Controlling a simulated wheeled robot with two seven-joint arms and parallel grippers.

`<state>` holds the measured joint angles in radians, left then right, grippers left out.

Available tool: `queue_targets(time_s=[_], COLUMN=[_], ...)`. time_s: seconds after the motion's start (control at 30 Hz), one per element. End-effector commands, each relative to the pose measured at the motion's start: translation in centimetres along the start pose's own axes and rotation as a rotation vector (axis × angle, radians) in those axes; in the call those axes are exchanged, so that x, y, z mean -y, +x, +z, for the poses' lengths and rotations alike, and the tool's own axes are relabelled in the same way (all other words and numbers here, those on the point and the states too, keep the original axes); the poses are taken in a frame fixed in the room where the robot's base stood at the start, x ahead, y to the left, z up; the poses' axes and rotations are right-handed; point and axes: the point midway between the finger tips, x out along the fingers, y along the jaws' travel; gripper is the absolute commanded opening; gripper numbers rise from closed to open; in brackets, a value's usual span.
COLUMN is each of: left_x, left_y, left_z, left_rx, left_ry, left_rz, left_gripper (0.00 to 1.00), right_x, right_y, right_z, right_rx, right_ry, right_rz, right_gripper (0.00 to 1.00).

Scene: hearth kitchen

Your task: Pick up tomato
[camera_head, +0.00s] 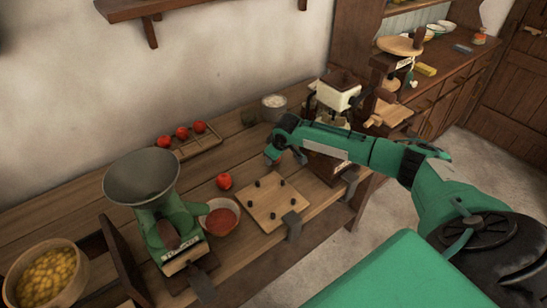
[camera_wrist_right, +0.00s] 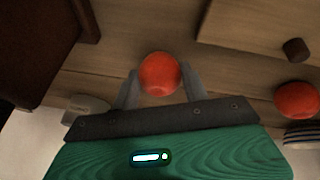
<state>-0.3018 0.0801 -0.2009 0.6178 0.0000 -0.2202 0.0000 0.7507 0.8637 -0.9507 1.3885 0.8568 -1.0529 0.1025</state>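In the right wrist view a red tomato (camera_wrist_right: 160,73) sits between the two grey fingertips of my right gripper (camera_wrist_right: 160,78). The fingers stand close on either side of it; I cannot tell whether they press on it or whether it rests on the table. In the head view my right gripper (camera_head: 273,156) is low over the table behind the pegged board, and the tomato at it is hidden. A second tomato (camera_head: 224,181) lies left of the board; a tomato also shows at the right edge of the wrist view (camera_wrist_right: 297,100). My left gripper is not in view.
Several tomatoes (camera_head: 182,132) sit on a rack by the wall. The pegged board (camera_head: 272,212), a bowl of red stuff (camera_head: 207,208) and a green scale (camera_head: 180,225) stand nearby. A white-topped grinder (camera_head: 338,93) stands close behind my right arm.

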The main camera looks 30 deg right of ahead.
Motion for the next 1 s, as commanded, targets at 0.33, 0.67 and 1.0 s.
queue_targets(time_s=[0.33, 0.67, 1.0], left_x=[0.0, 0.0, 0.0], left_y=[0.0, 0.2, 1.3], left_z=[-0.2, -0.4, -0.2], left_rx=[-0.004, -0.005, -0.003], left_ry=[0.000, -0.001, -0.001], left_rz=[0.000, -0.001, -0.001], left_gripper=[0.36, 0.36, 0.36], right_x=[0.0, -0.4, -2.0], right_y=[0.0, -1.6, -9.2], right_z=[0.0, -0.7, -4.0], right_rx=[0.000, -0.002, -0.006], right_ry=[0.000, 0.000, 0.000], right_rz=[0.000, 0.001, 0.002], right_gripper=[0.21, 0.21, 0.21])
